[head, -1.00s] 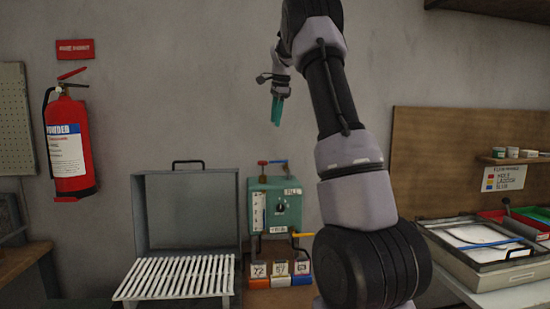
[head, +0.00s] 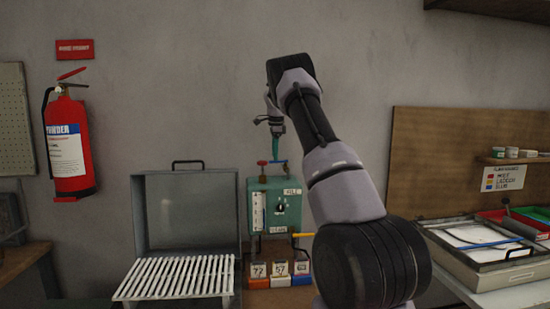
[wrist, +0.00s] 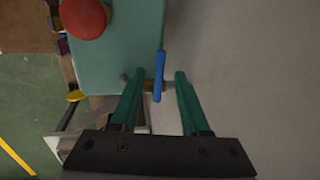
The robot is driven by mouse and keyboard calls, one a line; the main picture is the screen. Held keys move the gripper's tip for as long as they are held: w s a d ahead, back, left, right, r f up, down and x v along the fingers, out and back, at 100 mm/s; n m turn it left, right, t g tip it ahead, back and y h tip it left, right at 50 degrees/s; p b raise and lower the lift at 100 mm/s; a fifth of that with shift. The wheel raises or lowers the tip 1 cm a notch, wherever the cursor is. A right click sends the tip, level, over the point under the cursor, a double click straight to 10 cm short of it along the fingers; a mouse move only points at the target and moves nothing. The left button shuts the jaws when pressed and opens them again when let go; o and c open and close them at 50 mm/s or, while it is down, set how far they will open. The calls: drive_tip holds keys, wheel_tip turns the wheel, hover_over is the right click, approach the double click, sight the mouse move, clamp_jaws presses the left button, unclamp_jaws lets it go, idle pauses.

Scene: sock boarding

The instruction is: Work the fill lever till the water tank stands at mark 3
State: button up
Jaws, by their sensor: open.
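The teal water tank box (head: 262,190) stands on the bench with a white gauge strip (head: 258,212) on its front; the level is too small to read. A blue lever (head: 283,162) sits on its top right, above a small label that seems to read FILL. My gripper (head: 279,157) points down just above that lever. In the wrist view my open gripper (wrist: 159,74) has its green fingers either side of the blue lever (wrist: 158,80), with gaps on both sides. Whether the lever is level with the fingertips is unclear.
A red knob (wrist: 84,17) is on the box top, left of the blue lever. A yellow lever (head: 303,235) sticks out low at the right. Number cards (head: 280,269) stand below. An open grey case with a white rack (head: 178,277) is at left.

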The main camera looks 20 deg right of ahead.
drive_tip(key=shift+w+d+f, duration=0.1)
drive_tip(key=shift+w+f, duration=0.05)
drive_tip(key=shift+f, duration=0.8)
drive_tip(key=shift+c, duration=0.3)
clamp_jaws()
idle(0.5)
